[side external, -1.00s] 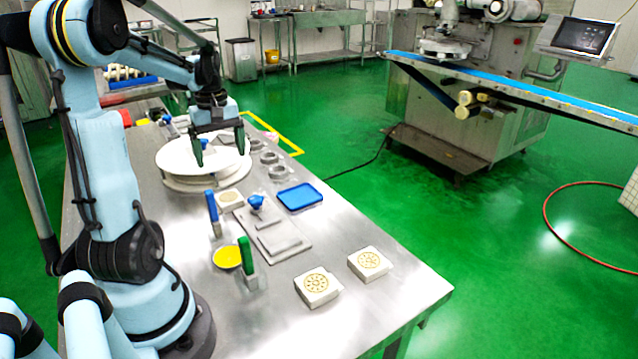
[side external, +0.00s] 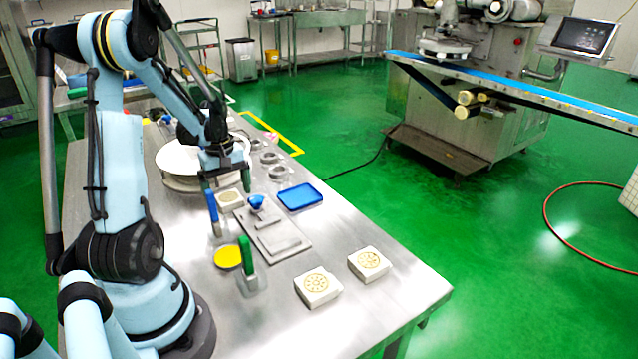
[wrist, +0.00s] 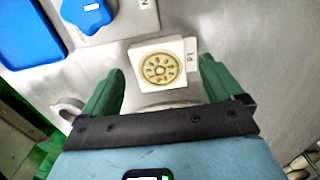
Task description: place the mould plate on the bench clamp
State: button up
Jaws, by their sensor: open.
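A white square block with a gold patterned disc, which I take as the mould plate (side external: 230,199), lies on the steel bench. In the wrist view the mould plate (wrist: 160,68) sits between and just beyond my fingertips, with a "P1" label beside it. My gripper (side external: 227,184) is open and empty above it, its green fingers pointing down on either side; it also shows in the wrist view (wrist: 162,80). A flat grey fixture with a blue knob, probably the bench clamp (side external: 275,238), lies just right of the block. The clamp's blue knob (wrist: 96,14) shows at the wrist view's top.
Two similar patterned blocks, one nearer (side external: 318,288) and one farther right (side external: 370,265), stand near the bench's front. A blue tray (side external: 300,196), blue-handled tool (side external: 212,212), green-handled tool (side external: 247,262) and yellow disc (side external: 228,257) stand close by. A white round stand (side external: 176,160) is behind.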

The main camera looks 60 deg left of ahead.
jog(key=shift+f, duration=0.8)
jog(key=c, duration=1.3)
jog(key=shift+r, duration=0.15)
